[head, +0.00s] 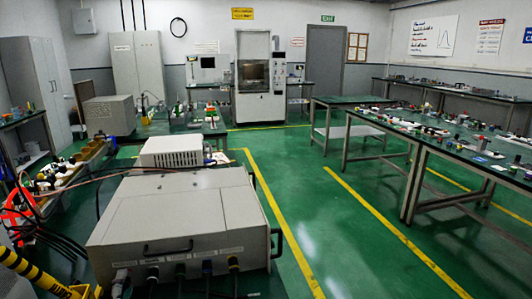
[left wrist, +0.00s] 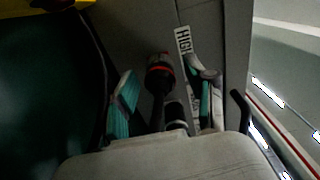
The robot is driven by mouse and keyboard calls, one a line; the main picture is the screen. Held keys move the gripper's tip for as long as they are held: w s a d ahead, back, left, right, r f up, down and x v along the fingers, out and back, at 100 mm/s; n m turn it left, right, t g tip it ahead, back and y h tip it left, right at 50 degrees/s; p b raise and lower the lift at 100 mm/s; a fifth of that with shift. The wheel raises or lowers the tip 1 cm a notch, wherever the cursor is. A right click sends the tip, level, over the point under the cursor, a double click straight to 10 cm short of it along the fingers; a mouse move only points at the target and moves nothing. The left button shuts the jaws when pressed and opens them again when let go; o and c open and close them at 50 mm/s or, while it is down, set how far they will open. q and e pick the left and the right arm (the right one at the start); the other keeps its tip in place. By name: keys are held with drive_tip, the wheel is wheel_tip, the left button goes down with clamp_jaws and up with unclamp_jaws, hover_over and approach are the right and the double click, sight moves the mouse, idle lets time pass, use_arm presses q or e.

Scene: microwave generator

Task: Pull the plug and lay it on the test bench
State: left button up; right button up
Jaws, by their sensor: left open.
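A black plug with a red ring (left wrist: 160,72) shows in the left wrist view, set against a grey panel with a label starting "HIGH". My left gripper (left wrist: 165,98) is open, its teal-padded fingers on either side of the plug's line and apart from it. In the head view my left gripper (head: 86,291) is partly cut off at the bottom left, beside the large beige generator box (head: 185,205). Several plugs (head: 180,273) line the box's near face; I cannot tell which is the red-ringed one. My right gripper is not in view.
A green-topped bench (head: 440,148) with many small parts stands at the right. Another cluttered bench (head: 190,127) is at the back. Dark cables (head: 62,240) run left of the box. The green floor (head: 300,200) between is clear.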

use_arm(q)
clamp_jaws()
drive_tip(key=shift+s+d, duration=0.1)
drive_tip(key=shift+s, duration=0.3)
drive_tip(key=shift+v, duration=0.85)
drive_tip(key=shift+p+v, duration=0.5)
drive_tip(key=shift+v, duration=1.25)
drive_tip(key=shift+r, duration=0.1)
